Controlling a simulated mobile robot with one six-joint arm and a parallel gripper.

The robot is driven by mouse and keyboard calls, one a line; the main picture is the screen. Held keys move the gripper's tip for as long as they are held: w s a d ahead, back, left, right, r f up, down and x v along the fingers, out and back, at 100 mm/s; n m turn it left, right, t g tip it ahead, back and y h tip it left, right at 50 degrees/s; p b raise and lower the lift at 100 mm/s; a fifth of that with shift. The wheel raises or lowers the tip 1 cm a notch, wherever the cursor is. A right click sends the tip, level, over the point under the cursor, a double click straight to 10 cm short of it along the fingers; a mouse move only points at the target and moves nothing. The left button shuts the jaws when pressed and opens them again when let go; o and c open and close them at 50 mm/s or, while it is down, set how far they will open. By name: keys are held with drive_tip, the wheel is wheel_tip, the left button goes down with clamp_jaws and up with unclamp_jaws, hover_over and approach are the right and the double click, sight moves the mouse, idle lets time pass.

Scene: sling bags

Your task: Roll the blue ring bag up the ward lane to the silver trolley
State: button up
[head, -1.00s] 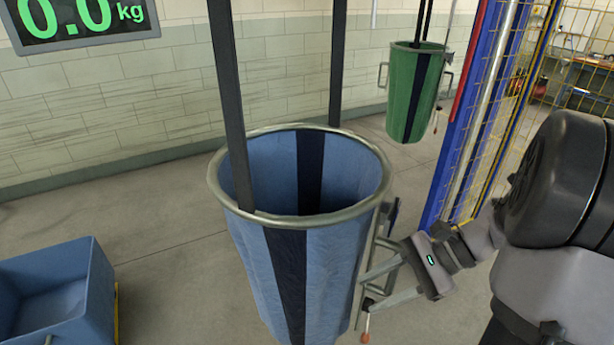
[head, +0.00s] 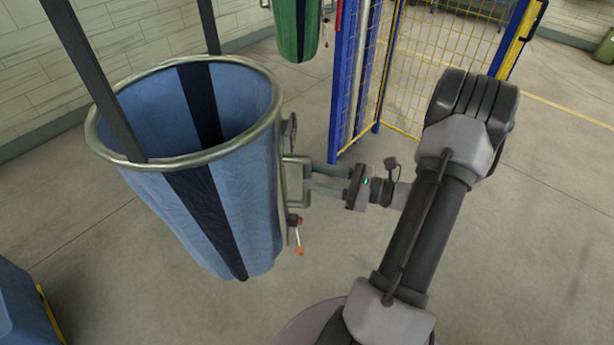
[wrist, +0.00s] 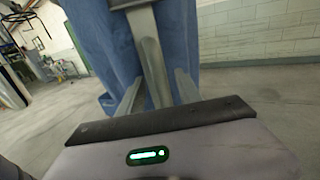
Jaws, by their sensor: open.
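The blue ring bag (head: 235,215), with dark straps and a grey metal rim, hangs upright and open at the left of the head view. A metal handle (head: 291,180) stands on its right side. My gripper (head: 310,178) is open at this handle. In the wrist view my gripper (wrist: 158,90) has its fingers on either side of a grey metal bar (wrist: 150,50), with the blue cloth (wrist: 95,35) behind. I cannot tell whether the fingers touch the bar. The silver trolley is not in view.
A green bag (head: 296,28) hangs farther back. A blue post with yellow mesh fencing (head: 420,70) stands behind my gripper. A blue bin (head: 20,305) shows at the lower left. The floor right of my arm is clear.

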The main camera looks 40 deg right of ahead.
drive_tip(key=shift+x, duration=1.35)
drive_tip(key=shift+c, duration=0.2)
clamp_jaws()
